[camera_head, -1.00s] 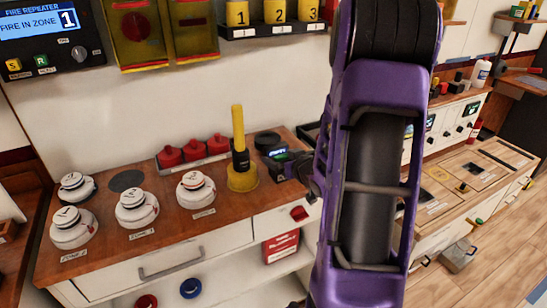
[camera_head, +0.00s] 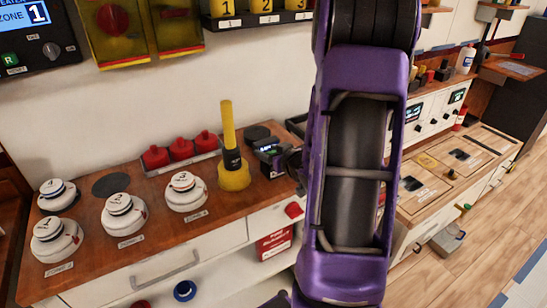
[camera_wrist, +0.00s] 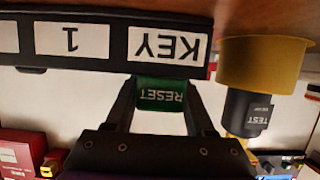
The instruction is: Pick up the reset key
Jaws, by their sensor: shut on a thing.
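The reset key (camera_wrist: 162,95) shows in the wrist view as a small green block with a white "RESET" label, upside down in this picture. My gripper (camera_wrist: 160,97) is shut on it, with one dark finger on each side. A black holder (camera_wrist: 120,67) with "KEY" and "1" labels borders the key's upper edge in the picture. I cannot tell whether the key is clear of the holder. In the head view my purple arm hides the key and most of my gripper.
A tester with a yellow cup (camera_head: 234,176) stands upright on the wooden counter; its cup (camera_wrist: 262,62) is beside the holder in the wrist view. A dark device with a display (camera_head: 268,152), several white detectors (camera_head: 125,215) and red pieces (camera_head: 181,150) are nearby. Floor is open at right.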

